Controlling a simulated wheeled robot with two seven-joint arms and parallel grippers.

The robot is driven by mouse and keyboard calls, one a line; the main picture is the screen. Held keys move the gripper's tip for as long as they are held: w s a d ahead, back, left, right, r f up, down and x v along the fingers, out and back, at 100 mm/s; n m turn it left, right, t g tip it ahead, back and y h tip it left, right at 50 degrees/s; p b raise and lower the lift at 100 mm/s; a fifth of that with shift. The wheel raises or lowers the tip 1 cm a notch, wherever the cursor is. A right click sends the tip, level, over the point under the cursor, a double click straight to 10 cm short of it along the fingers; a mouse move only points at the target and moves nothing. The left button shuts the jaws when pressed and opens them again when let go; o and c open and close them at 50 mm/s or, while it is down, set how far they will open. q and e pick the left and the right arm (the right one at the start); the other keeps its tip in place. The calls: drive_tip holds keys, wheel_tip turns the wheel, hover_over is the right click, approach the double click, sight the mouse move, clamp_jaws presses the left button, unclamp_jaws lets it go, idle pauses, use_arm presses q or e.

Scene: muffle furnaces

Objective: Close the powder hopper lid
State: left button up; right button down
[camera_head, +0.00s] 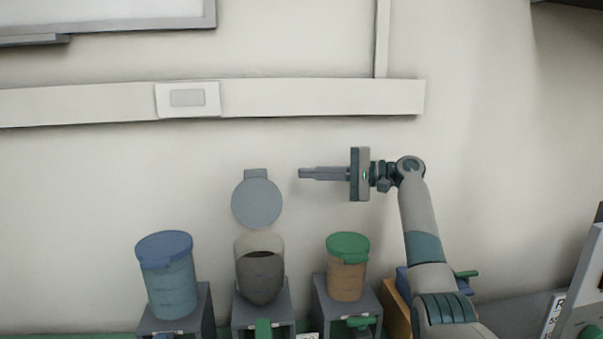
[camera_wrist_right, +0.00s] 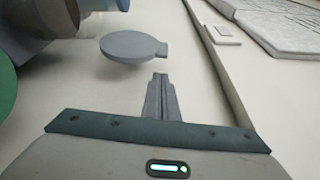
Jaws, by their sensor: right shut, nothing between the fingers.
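The powder hopper (camera_head: 260,270) is the middle of three hoppers in the head view, a clear cup with dark powder. Its round grey lid (camera_head: 257,203) stands up open above the cup, with its tab at the top. The lid also shows in the right wrist view (camera_wrist_right: 134,47), beyond my fingertips. My right gripper (camera_head: 301,173) is shut and empty. It points left, up and to the right of the lid, with a gap between them in the head view. Its closed fingers show in the wrist view (camera_wrist_right: 160,78). My left gripper is not in view.
A hopper with a blue lid (camera_head: 165,245) stands at the left, and one with a green lid (camera_head: 348,245) at the right, below my right gripper. Both lids are shut. A wall rail (camera_head: 320,97) runs behind. The wall space around the gripper is clear.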

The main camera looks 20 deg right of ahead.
drive_tip(key=p+x, duration=0.3)
drive_tip(key=x, duration=0.5)
drive_tip(key=shift+r+p, duration=0.1)
drive_tip(key=shift+p, duration=0.25)
drive_tip(key=shift+w+a, duration=0.25)
drive_tip(key=shift+a, duration=0.25)
drive_tip(key=shift+f, duration=0.2)
